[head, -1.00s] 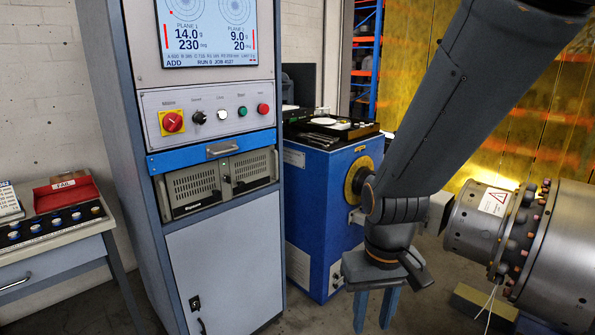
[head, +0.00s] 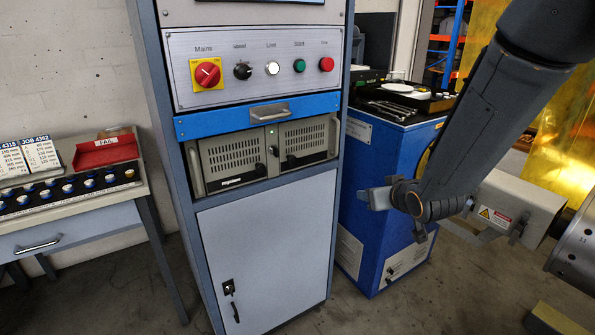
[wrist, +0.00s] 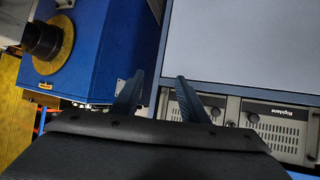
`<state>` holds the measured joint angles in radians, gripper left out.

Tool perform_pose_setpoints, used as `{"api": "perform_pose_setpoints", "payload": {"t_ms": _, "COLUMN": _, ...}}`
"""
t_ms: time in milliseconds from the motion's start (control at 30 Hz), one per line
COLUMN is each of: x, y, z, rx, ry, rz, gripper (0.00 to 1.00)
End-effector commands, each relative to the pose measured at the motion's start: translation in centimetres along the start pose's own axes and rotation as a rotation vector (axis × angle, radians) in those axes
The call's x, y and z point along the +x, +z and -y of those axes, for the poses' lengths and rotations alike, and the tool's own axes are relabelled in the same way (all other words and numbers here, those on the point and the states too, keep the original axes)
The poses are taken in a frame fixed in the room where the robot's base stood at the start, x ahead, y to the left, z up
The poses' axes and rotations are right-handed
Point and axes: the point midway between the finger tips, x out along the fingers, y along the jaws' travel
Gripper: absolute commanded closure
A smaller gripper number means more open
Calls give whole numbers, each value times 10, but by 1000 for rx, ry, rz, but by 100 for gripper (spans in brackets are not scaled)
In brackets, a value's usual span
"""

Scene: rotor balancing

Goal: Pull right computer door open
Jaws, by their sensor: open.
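The right computer (head: 305,140) has a beige, vented front door that looks closed, with a dark handle on its left side. It sits in the cabinet bay beside the left computer (head: 232,160). In the wrist view, which is turned over, the right computer door (wrist: 190,135) is partly hidden by my gripper, and the left computer (wrist: 278,130) is beside it. My gripper (head: 366,197) is open and empty, to the right of the cabinet and lower than the computers, in front of the blue machine. Its two spread fingers (wrist: 160,88) show in the wrist view.
The blue drawer (head: 255,117) with a metal handle is above the computers, and the grey lower door (head: 270,240) is below. The blue machine (head: 385,165) stands close right of the cabinet. A workbench (head: 80,235) is at left. Floor in front is partly clear.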

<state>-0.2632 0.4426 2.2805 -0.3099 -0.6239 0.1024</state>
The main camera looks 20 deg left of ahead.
Motion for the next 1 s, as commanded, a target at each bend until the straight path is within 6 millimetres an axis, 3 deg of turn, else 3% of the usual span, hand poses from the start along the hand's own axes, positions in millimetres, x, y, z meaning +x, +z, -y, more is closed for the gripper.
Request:
{"api": "perform_pose_setpoints", "payload": {"t_ms": 33, "x": 23, "y": -9, "z": 24, "rx": -24, "ry": -56, "rz": -84, "gripper": 60}}
{"api": "perform_pose_setpoints", "payload": {"t_ms": 100, "x": 40, "y": -28, "z": 56, "rx": -47, "ry": -130, "rz": -204, "gripper": 60}}
{"api": "perform_pose_setpoints", "payload": {"t_ms": 200, "x": 52, "y": -47, "z": 96, "rx": -63, "ry": -228, "rz": -347, "gripper": 60}}
{"api": "perform_pose_setpoints", "payload": {"t_ms": 333, "x": 56, "y": -62, "z": 132, "rx": -67, "ry": -319, "rz": -473, "gripper": 60}}
{"api": "perform_pose_setpoints", "payload": {"t_ms": 567, "x": 60, "y": -74, "z": 155, "rx": -66, "ry": -375, "rz": -546, "gripper": 60}}
{"api": "perform_pose_setpoints", "payload": {"t_ms": 1000, "x": 108, "y": -104, "z": 176, "rx": -66, "ry": -372, "rz": -544, "gripper": 60}}
